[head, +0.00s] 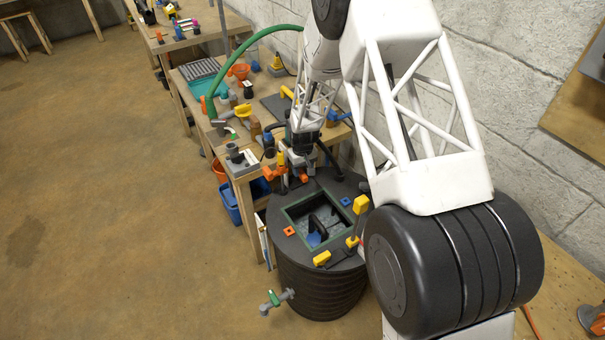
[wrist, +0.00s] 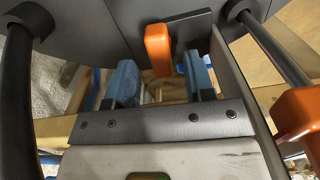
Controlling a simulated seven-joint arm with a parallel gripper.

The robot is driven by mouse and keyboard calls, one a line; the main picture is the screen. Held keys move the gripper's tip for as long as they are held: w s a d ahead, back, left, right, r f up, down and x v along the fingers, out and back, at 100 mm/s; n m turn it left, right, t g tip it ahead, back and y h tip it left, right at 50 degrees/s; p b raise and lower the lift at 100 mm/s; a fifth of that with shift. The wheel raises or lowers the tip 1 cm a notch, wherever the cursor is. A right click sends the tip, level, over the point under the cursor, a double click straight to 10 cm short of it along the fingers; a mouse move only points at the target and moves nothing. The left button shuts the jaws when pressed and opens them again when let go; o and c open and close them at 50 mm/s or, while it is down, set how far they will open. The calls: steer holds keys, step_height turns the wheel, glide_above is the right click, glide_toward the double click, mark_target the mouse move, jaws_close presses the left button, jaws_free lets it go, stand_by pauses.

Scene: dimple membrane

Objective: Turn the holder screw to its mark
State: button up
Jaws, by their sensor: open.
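My gripper (wrist: 161,64) is open in the wrist view, its two blue fingers apart. An orange knob or handle (wrist: 158,45) shows in the gap at the fingertips, with visible space on both sides. It stands against a dark plate, and I cannot tell whether it is the holder screw or how deep it sits between the fingers. No mark can be made out. In the head view the end of my arm (head: 303,140) is at the back rim of the dark round tank (head: 318,285), close to orange parts (head: 304,177); the fingers are too small to read there.
A second orange grip (wrist: 300,115) and black curved bars flank my gripper in the wrist view. A cluttered bench (head: 240,168) stands behind; the floor at left is clear.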

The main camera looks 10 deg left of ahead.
steer(key=shift+f, duration=1.35)
jaws_close()
steer(key=shift+m, duration=0.3)
steer(key=m, duration=0.3)
steer(key=shift+r+m, duration=0.1)
steer(key=shift+m, duration=1.9)
